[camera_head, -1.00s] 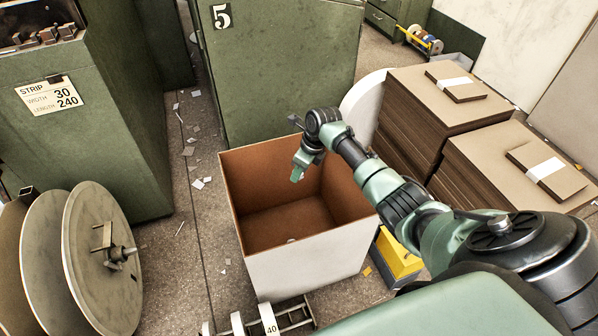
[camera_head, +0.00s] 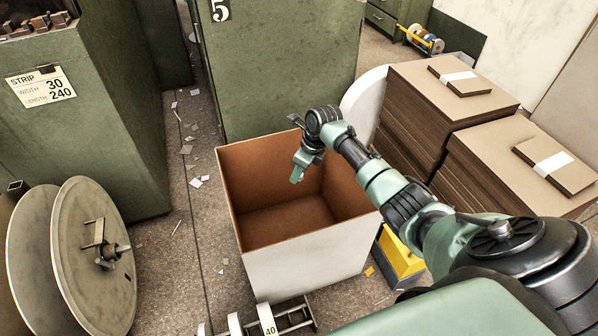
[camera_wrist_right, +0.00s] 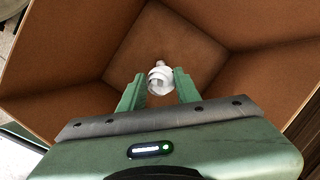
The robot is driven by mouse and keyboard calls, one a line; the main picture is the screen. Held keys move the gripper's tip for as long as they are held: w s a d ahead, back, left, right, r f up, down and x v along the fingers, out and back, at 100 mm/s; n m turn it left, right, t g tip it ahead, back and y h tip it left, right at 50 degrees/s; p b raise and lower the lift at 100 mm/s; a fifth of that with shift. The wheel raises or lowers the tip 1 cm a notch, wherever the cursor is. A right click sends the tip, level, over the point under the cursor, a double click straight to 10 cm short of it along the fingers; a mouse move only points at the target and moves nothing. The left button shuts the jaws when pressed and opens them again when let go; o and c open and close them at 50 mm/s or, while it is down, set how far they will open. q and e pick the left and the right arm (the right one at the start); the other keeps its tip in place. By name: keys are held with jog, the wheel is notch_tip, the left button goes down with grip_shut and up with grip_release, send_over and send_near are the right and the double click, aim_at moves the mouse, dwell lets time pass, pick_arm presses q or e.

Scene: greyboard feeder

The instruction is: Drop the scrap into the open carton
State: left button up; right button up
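The open carton (camera_head: 300,258), white outside and brown inside, stands upright on the floor in the head view. My right gripper (camera_head: 297,176) points down into its mouth, with no scrap visible at its fingertips there. In the right wrist view the gripper's green fingers (camera_wrist_right: 160,88) are apart. A crumpled white scrap (camera_wrist_right: 160,80) shows between them, apparently beyond the tips against the carton's brown floor (camera_wrist_right: 190,45). The scrap is hidden in the head view. My left gripper is not in view.
Stacks of brown board (camera_head: 425,125) stand right of the carton, with a yellow object (camera_head: 400,255) nearby. Green machines (camera_head: 100,130) stand behind and left. Large reels (camera_head: 95,260) stand at lower left. Paper bits litter the floor between.

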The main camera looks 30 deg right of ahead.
jog(key=o, duration=0.3)
jog(key=shift+r, duration=0.1)
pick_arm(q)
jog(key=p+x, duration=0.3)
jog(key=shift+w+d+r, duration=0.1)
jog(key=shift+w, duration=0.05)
pick_arm(e)
jog(key=v, duration=0.7)
jog(key=shift+s+r, duration=0.15)
jog(key=shift+r, duration=0.1)
